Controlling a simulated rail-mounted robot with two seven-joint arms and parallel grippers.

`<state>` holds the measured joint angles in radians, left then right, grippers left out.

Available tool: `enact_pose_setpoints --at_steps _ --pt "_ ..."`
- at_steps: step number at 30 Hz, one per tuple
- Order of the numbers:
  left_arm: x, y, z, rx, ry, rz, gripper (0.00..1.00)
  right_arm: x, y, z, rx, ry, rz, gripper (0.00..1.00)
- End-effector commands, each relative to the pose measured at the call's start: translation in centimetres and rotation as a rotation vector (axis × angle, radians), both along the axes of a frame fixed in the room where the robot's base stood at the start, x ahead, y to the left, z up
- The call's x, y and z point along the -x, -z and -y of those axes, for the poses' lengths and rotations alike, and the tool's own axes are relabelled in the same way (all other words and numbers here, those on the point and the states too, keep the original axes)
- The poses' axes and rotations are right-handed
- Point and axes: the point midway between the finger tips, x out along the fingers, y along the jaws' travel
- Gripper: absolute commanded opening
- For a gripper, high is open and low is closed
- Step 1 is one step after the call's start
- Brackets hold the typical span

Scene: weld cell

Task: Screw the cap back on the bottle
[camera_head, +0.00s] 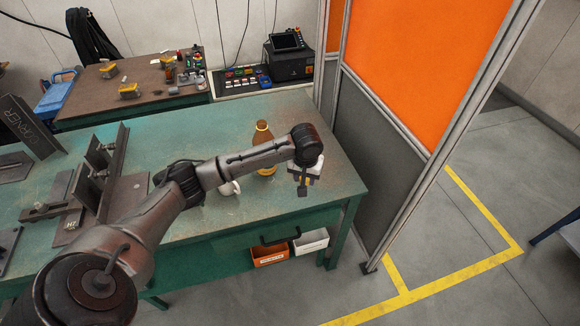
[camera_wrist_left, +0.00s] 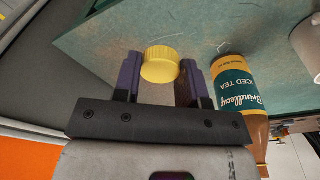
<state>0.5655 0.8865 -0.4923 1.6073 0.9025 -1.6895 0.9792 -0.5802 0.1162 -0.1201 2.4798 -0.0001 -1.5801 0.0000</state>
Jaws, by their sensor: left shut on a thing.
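My left gripper (camera_head: 303,186) is over the right end of the green workbench (camera_head: 338,190). In the left wrist view its dark fingers (camera_wrist_left: 158,80) are shut on a yellow ribbed cap (camera_wrist_left: 160,64). The brown iced tea bottle (camera_head: 263,134) stands upright on the bench, left of the gripper and partly behind my arm. The cap and the bottle are apart. I cannot make out the bottle's mouth clearly. My right gripper is not in view.
A white mug (camera_head: 230,188) stands left of the bottle, partly hidden by my arm. Steel weld fixtures (camera_head: 101,170) cover the bench's left part. An orange and grey partition (camera_head: 375,140) stands close beyond the right end. The bench behind the bottle is mostly clear.

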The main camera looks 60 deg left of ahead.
Motion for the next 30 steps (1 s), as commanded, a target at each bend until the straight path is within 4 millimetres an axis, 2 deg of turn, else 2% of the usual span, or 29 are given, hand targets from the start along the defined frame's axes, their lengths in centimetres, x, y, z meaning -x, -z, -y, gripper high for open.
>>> enact_pose_setpoints --at_steps 5,8,12,18,24,30 --pt "-1.4 -3.3 5.4 0.001 0.111 0.011 0.17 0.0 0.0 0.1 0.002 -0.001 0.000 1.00" --pt "-1.7 -5.9 9.7 -0.001 0.207 0.013 0.17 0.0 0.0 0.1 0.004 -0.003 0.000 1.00" --pt "-1.1 -9.5 15.4 -0.002 0.351 0.010 0.17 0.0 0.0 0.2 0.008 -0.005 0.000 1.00" --pt "1.1 -13.6 21.3 -0.002 0.533 0.007 0.17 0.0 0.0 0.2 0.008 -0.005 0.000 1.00" --pt "3.0 -15.5 24.1 -0.001 0.635 0.003 0.17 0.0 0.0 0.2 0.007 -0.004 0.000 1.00" --pt "3.5 -15.9 24.6 0.001 0.658 0.001 0.17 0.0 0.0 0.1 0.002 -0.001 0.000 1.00"
